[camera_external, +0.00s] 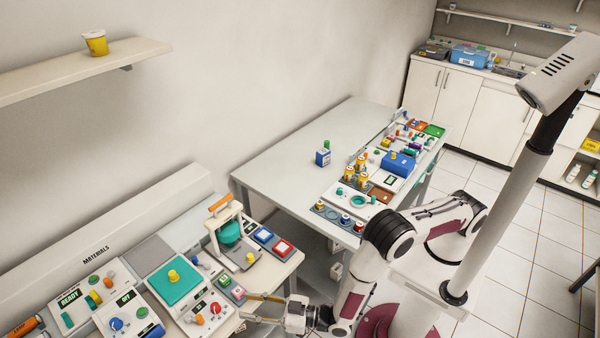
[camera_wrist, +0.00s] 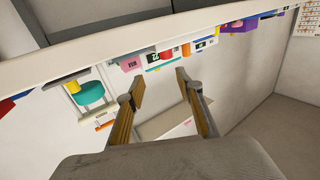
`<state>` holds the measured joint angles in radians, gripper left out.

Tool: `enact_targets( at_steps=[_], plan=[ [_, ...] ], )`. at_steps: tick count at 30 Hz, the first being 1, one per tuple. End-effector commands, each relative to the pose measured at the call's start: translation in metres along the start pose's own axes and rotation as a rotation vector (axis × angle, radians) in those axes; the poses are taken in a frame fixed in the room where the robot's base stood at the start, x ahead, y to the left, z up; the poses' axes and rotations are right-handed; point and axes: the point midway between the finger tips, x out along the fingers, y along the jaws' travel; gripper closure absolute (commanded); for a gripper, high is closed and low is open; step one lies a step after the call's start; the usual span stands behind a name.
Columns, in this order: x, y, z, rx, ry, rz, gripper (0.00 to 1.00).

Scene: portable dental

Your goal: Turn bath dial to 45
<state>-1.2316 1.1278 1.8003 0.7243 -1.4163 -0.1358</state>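My gripper (camera_external: 244,306) is at the front edge of the near bench, with its fingers apart and nothing between them. In the wrist view, its two fingers (camera_wrist: 160,88) are spread over empty space. A panel unit with a teal lid (camera_external: 174,281) and yellow knob stands on the bench. A red dial (camera_external: 215,308) and a small dark display (camera_external: 199,306) are on its front, left of my fingertips and apart from them. A blue dial (camera_external: 116,324) is on the unit farther left. No label tells me which is the bath dial, and its setting is unreadable.
A white frame with a teal body (camera_external: 229,233) stands behind my gripper; it also shows in the wrist view (camera_wrist: 88,92). Pink and green blocks (camera_external: 238,293) lie close by my fingers. Blue and red trays (camera_external: 283,247) are to the right. The far table (camera_external: 290,145) is mostly clear at left.

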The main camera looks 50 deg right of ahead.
Motion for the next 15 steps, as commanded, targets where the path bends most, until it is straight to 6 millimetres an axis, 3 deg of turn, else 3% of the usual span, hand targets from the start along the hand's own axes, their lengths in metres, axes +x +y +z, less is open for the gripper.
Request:
enact_targets(
  at_steps=[9, 15],
  plan=[
    [0.052, 0.059, -0.054, 0.033, 0.044, 0.035, 0.64],
    [0.080, 0.067, -0.077, 0.041, 0.008, -0.077, 0.64]
  ],
)
